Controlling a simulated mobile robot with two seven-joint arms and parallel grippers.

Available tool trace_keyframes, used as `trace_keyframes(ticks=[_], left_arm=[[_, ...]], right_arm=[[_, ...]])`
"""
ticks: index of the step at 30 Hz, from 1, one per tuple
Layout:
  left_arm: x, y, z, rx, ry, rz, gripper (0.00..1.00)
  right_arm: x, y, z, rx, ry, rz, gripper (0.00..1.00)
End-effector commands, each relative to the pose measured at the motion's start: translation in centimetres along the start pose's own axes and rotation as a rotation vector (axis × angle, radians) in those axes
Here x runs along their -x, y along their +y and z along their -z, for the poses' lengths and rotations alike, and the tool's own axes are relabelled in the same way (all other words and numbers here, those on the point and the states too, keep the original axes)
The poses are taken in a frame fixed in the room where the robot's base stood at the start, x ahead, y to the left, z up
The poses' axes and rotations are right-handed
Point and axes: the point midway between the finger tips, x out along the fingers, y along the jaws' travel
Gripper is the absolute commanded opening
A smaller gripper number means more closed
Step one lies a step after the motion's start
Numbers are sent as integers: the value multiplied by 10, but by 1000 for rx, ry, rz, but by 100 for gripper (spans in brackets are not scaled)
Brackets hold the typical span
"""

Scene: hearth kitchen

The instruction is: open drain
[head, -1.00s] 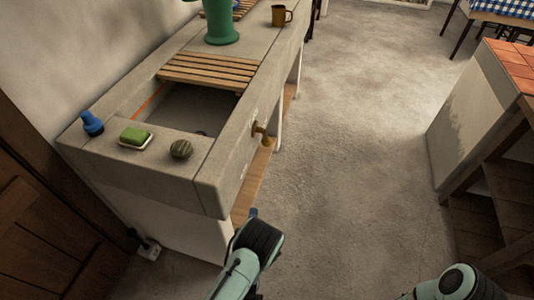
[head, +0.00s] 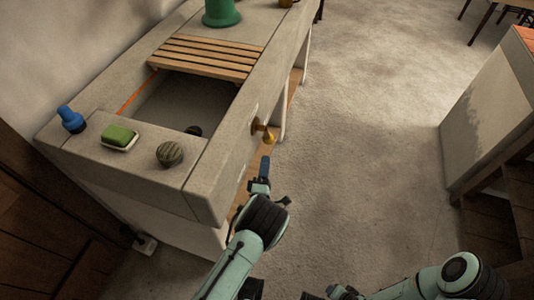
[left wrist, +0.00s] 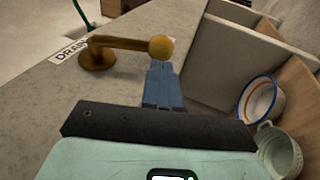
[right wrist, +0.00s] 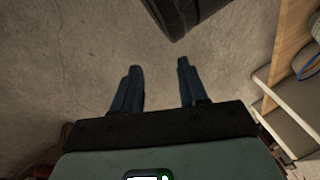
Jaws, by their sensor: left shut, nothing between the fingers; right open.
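A brass drain lever (head: 265,131) sticks out of the front face of the stone sink (head: 205,185). In the left wrist view the lever (left wrist: 130,43) has a round base, a straight arm and a ball knob, beside a label (left wrist: 70,50) reading in part "DRA". My left gripper (head: 264,168) is shut and empty, just below the lever in the head view. In the left wrist view its blue fingertips (left wrist: 163,70) are close to the ball knob; I cannot tell whether they touch it. My right gripper (right wrist: 155,75) is open and empty above the floor.
A green soap (head: 118,135), a round striped object (head: 170,154) and a blue-topped object (head: 71,118) stand on the sink's near ledge. A wooden slat rack (head: 205,55) spans the basin. Pots (left wrist: 260,98) sit on the shelf below.

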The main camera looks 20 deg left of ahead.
Motion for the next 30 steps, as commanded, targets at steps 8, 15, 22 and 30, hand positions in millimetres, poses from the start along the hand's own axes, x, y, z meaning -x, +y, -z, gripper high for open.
trace_keyframes(ticks=[8, 15, 22, 30], left_arm=[[-36, 0, -1, 0, -1, -2, 0], [-42, 0, 0, -1, 0, 0, 0], [-41, 0, 0, 1, 1, -2, 0], [-47, -5, 2, 16, 5, -80, 0]], right_arm=[[-12, 14, -16, -13, -50, -24, 43], [-12, 16, -19, -15, -59, -28, 43], [-13, 16, -20, -16, -62, -28, 43], [-33, 41, -53, -43, -163, -74, 43]])
